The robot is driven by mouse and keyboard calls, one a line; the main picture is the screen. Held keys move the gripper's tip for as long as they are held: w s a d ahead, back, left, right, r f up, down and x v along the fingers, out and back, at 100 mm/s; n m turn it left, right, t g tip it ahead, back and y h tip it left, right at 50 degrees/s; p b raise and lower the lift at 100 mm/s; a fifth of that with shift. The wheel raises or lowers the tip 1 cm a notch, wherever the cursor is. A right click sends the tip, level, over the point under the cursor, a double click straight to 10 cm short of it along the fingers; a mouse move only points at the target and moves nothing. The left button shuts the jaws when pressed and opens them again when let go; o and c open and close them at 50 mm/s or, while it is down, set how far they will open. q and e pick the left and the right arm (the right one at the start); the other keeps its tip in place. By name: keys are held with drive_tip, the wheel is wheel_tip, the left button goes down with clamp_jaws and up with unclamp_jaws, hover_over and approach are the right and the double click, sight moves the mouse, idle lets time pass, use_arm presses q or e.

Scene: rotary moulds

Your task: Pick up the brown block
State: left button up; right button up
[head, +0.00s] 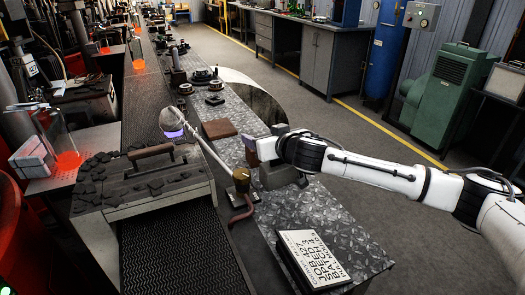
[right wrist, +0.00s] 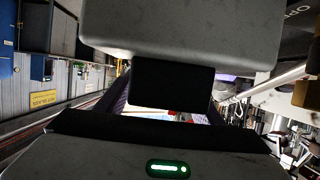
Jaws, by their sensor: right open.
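The brown block (head: 218,129) lies flat on the diamond-plate metal bench (head: 320,228), left of my right gripper. My right gripper (head: 258,149) is open and above the bench, to the right of and nearer than the block, with a visible gap between them. In the right wrist view the dark jaws (right wrist: 168,114) stand apart with nothing clear held between them. I cannot make out the block in that view. My left gripper is not in view.
A black-and-white lettered box (head: 312,258) lies at the bench's near end. Round metal parts (head: 214,97) sit beyond the block. A dark conveyor (head: 170,245) runs at left.

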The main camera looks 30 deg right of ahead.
clamp_jaws()
drive_tip(key=shift+w+r, duration=0.1)
drive_tip(key=shift+r, duration=0.15)
